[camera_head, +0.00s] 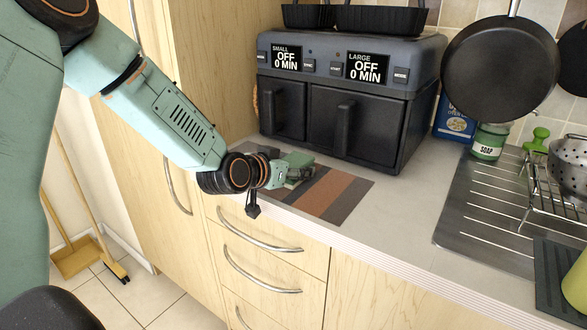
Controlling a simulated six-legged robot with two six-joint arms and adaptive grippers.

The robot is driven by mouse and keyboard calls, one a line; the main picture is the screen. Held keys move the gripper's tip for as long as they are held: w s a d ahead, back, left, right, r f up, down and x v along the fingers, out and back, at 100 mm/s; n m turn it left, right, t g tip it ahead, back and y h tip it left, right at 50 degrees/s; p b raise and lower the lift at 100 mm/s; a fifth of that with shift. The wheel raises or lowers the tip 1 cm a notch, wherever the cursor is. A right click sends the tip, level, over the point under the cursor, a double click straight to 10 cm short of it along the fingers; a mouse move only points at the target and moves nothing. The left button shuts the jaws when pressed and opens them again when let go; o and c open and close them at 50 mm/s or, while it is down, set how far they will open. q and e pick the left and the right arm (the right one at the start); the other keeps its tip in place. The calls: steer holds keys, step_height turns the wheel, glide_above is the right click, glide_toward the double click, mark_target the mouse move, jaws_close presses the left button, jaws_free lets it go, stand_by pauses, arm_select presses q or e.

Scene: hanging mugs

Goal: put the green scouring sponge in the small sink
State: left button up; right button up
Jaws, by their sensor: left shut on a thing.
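My left gripper (287,174) reaches in over the striped mat at the counter's front left. It is shut on the green scouring sponge (299,159), which shows as a small green block at the fingertips. Part of the sponge is hidden by the gripper. I cannot tell whether the sponge still touches the mat. The small sink is not clearly in view; only the metal draining board (470,215) shows at the right. My right gripper is not in view.
The striped mat (335,195) lies before a black two-drawer air fryer (350,115). A green-lidded jar (489,142), a green scrubber (537,140), a wire rack (550,195) with a colander (570,160) and a hanging pan (500,70) are at the right. The counter between is clear.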

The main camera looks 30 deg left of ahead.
arm_select(q)
steer(key=shift+s, duration=0.2)
steer(key=o, duration=1)
steer(key=shift+w+f, duration=0.2)
steer(key=shift+w, duration=0.05)
steer(key=shift+s, duration=0.15)
steer(key=shift+r, duration=0.2)
